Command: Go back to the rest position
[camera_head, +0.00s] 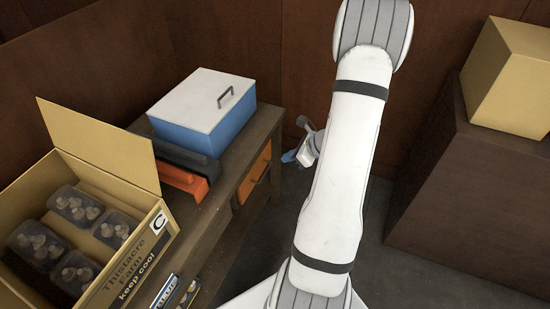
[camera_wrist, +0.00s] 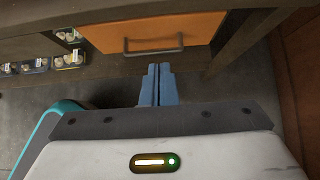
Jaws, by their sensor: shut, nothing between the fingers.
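My gripper (camera_wrist: 157,85) shows in the wrist view as two blue fingers side by side, shut with nothing between them. It points toward the floor and the front of the wooden table. In the head view my white arm reaches down the middle, and the gripper (camera_head: 290,157) shows in part to the left of the arm, in front of the orange drawer (camera_head: 252,175). The drawer is closed and its dark handle (camera_wrist: 153,47) shows in the wrist view just beyond the fingers. The rest of the gripper is hidden behind the arm in the head view.
A cardboard box (camera_head: 128,262) holding several mushroom trays stands open on the table (camera_head: 212,238). A blue cooler box with a white lid (camera_head: 206,97) and black and orange items (camera_head: 181,183) are behind it. A closed carton (camera_head: 508,75) sits on a brown block (camera_head: 468,190) at right.

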